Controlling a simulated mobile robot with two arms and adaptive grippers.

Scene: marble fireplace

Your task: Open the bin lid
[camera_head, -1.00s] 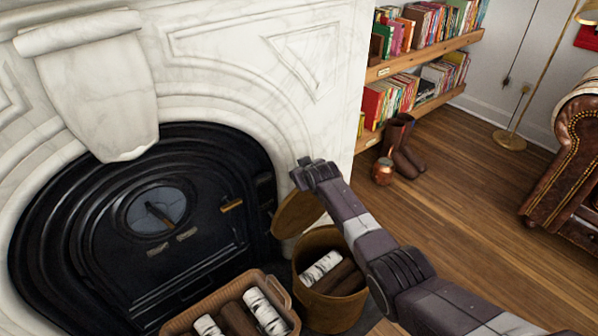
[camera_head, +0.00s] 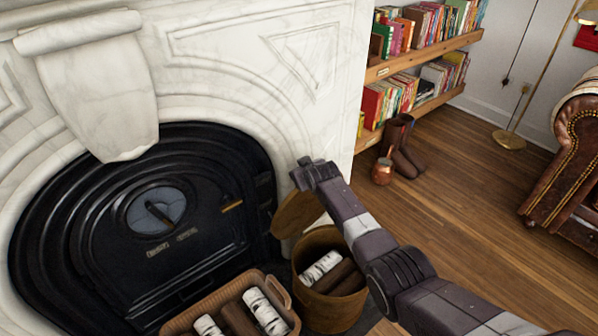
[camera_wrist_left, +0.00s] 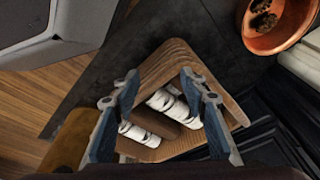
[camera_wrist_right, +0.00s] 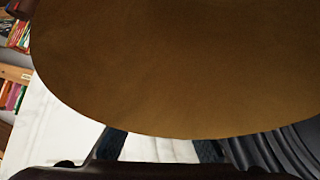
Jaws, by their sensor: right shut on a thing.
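The round brown bin (camera_head: 345,304) stands on the floor right of the fireplace in the head view, with logs inside. Its mouth is uncovered. The tan bin lid (camera_head: 293,215) is steeply tilted at the bin's back left, near the marble. My right gripper (camera_head: 306,176) is at the lid's upper edge and shut on it. In the right wrist view the lid (camera_wrist_right: 190,70) fills the upper part and hides the fingertips. My left gripper (camera_wrist_left: 165,95) is open and empty above a wicker basket, outside the head view.
The wicker basket (camera_head: 285,297) with several logs stands left of the bin, before the black fireplace (camera_head: 95,235). A copper bowl (camera_wrist_left: 272,40) shows in the left wrist view.

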